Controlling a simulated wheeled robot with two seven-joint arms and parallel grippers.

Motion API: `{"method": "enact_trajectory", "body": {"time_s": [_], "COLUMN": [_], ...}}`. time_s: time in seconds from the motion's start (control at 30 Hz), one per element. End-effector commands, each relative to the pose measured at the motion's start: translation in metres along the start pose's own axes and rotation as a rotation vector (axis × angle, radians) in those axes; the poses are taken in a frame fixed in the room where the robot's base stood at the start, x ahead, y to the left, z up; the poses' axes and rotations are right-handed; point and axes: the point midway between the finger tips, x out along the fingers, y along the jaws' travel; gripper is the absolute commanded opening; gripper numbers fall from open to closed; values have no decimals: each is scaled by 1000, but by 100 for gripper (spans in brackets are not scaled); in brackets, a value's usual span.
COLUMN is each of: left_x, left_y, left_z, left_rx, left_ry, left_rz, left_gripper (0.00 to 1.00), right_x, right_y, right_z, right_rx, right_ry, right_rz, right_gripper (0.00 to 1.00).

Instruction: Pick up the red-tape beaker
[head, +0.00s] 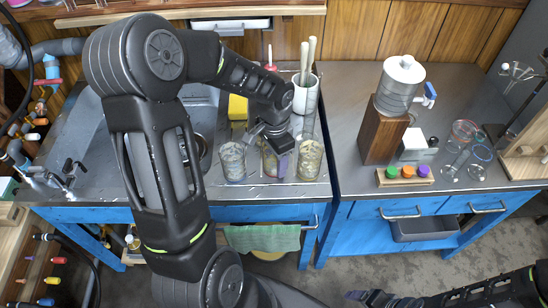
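Three glass beakers stand in a row at the front edge of the sink counter. The middle beaker (269,164) shows a faint reddish tint and is partly hidden by my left gripper (279,143). The left beaker (232,162) and the right beaker (310,161) show no clear red tape. My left gripper points down at the middle beaker's top; whether its fingers are closed on the glass is hidden. A clear vessel with a reddish rim (464,130) stands on the right-hand bench. My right gripper (368,297) is low at the bottom right, away from the benches.
A sink with a tap (68,176) lies left of the beakers. A white jar with tools (304,94) and a yellow sponge (238,107) stand behind. A wooden block bears a water container (399,85).

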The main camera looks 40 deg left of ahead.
Motion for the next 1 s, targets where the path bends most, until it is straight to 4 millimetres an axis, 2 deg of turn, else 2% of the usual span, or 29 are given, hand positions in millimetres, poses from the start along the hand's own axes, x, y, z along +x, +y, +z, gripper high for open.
{"method": "enact_trajectory", "body": {"time_s": [0.07, 0.6, 1.0], "left_x": [0, 0, -5], "left_y": [0, 0, 0], "left_z": [0, 0, 0], "left_rx": [0, 0, 0], "left_ry": [0, 0, 1], "left_rz": [0, 0, -1], "left_gripper": [46, 3, 3], "right_x": [0, 0, 0], "right_y": [0, 0, 0], "right_z": [0, 0, 0], "right_rx": [0, 0, 0], "right_ry": [0, 0, 0], "right_rz": [0, 0, 0], "right_gripper": [77, 77, 77]}}
